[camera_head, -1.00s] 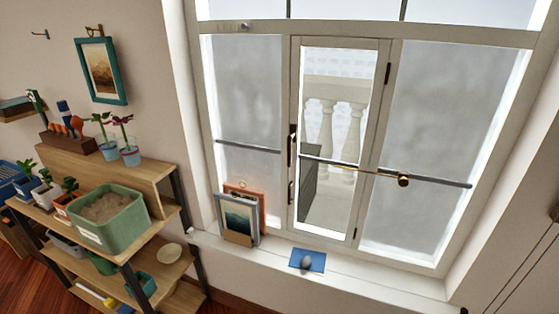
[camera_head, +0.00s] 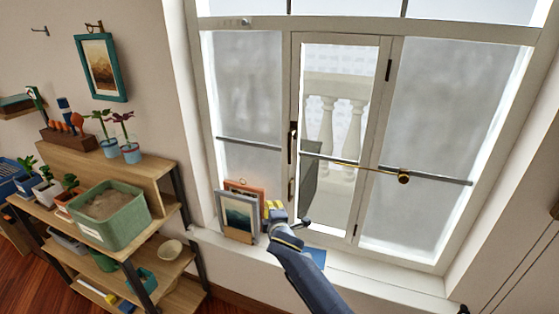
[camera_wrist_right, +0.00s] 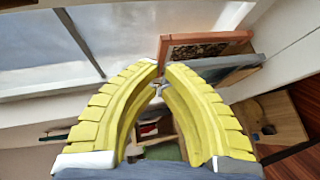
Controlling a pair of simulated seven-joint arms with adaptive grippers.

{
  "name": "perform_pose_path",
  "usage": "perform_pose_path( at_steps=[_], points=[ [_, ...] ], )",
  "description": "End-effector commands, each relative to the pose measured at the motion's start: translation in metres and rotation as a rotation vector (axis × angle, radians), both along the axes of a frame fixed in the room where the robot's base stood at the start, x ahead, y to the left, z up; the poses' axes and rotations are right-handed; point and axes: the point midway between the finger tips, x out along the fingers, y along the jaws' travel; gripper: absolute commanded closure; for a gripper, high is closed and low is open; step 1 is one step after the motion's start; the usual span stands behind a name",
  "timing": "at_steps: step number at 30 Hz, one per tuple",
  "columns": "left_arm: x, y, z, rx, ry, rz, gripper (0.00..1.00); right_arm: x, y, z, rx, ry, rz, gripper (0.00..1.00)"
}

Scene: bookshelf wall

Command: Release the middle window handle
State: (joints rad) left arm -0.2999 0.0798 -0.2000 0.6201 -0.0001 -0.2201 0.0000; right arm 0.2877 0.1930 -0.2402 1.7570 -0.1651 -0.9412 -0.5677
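The middle window (camera_head: 340,130) is a tall narrow white-framed sash. Its dark upright handle (camera_head: 292,143) is on its left side. The handle cannot be made out in the right wrist view. My left gripper is not in view.
A grey picture frame (camera_head: 237,214) and an orange one (camera_head: 250,186) lean on the sill close to my gripper. A blue card (camera_head: 318,256) is partly behind my arm. A wooden plant shelf (camera_head: 150,168) with a green tub (camera_head: 112,222) stands left. The right sill is clear.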

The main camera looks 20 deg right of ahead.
Motion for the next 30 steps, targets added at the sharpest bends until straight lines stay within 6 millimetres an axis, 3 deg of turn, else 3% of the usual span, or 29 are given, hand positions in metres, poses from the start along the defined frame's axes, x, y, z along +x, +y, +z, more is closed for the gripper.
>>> perform_pose_path(
  at_steps=[1,6,12,17,30],
  points=[
    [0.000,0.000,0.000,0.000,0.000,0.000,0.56,0.003,0.000,0.031,-0.028,-0.039,0.000,1.00],
    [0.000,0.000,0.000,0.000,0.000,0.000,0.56,0.002,-0.003,0.105,-0.108,-0.132,-0.013,1.00],
    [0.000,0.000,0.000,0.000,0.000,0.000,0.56,-0.004,-0.005,0.150,-0.158,-0.187,-0.026,1.00],
    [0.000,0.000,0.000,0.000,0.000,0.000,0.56,-0.006,-0.006,0.160,-0.170,-0.198,-0.029,1.00],
    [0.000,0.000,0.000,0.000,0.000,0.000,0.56,0.000,-0.007,0.160,-0.169,-0.199,-0.029,1.00]
  ],
)
